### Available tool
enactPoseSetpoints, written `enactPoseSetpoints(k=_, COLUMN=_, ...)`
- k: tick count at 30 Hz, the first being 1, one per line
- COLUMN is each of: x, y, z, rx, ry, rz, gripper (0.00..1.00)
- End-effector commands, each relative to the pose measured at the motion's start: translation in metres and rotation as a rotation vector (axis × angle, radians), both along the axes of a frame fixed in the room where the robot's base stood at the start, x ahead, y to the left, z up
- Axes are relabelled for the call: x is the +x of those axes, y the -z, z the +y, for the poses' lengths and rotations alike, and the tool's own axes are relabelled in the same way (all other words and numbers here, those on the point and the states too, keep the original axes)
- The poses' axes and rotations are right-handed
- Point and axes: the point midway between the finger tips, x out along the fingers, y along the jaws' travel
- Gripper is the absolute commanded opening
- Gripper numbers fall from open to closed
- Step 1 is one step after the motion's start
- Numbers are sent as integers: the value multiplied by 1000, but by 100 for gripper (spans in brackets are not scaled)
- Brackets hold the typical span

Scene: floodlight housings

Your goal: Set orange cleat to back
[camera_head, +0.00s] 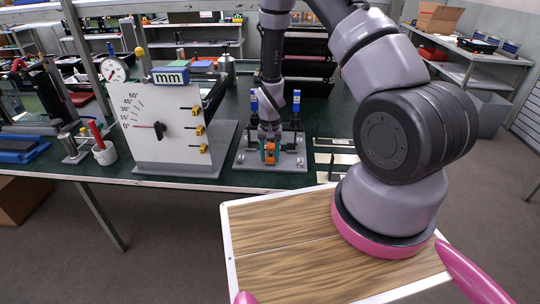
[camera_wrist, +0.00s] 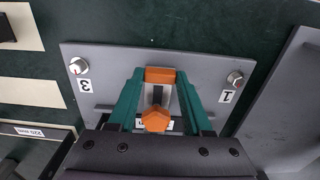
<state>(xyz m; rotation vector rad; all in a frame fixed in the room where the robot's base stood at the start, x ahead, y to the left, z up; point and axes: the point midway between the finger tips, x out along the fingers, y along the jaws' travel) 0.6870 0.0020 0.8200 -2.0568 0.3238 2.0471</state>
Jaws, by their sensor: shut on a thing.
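The orange cleat (camera_head: 270,153) is on a grey base plate (camera_head: 246,160) on the dark green bench. In the wrist view the cleat (camera_wrist: 156,119) shows a faceted orange knob and an orange block beyond it. My gripper (camera_wrist: 159,84) has teal fingers on both sides of the orange cleat and is shut on it. In the head view my gripper (camera_head: 269,143) reaches down onto the plate from above, and the wrist hides part of the fixture. A label under the cleat is mostly covered.
Two blue-topped uprights (camera_head: 296,101) stand on the plate close beside my wrist. A white angle-scale panel (camera_head: 150,110) with yellow cleats (camera_head: 198,130) stands to the left. Flat pale plates (camera_head: 334,158) lie to the right. A wood-topped tray (camera_head: 285,250) is in front.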

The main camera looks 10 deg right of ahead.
Motion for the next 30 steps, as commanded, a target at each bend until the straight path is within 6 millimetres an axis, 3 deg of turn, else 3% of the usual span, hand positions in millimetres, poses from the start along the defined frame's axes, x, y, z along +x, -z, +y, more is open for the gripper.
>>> enactPoseSetpoints(k=1, x=-4, y=1, z=2, rx=1, ry=0, rz=9, gripper=0)
enactPoseSetpoints(k=2, x=-4, y=1, z=2, rx=1, ry=0, rz=10, gripper=61)
enactPoseSetpoints(k=3, x=-4, y=1, z=2, rx=1, ry=0, rz=10, gripper=76)
enactPoseSetpoints(k=4, x=-4, y=1, z=1, rx=1, ry=0, rz=9, gripper=80)
enactPoseSetpoints(k=16, x=-2, y=-7, z=1, rx=1, ry=0, rz=5, gripper=80)
enactPoseSetpoints(k=30, x=-2, y=-92, z=1, rx=0, ry=0, rz=4, gripper=80)
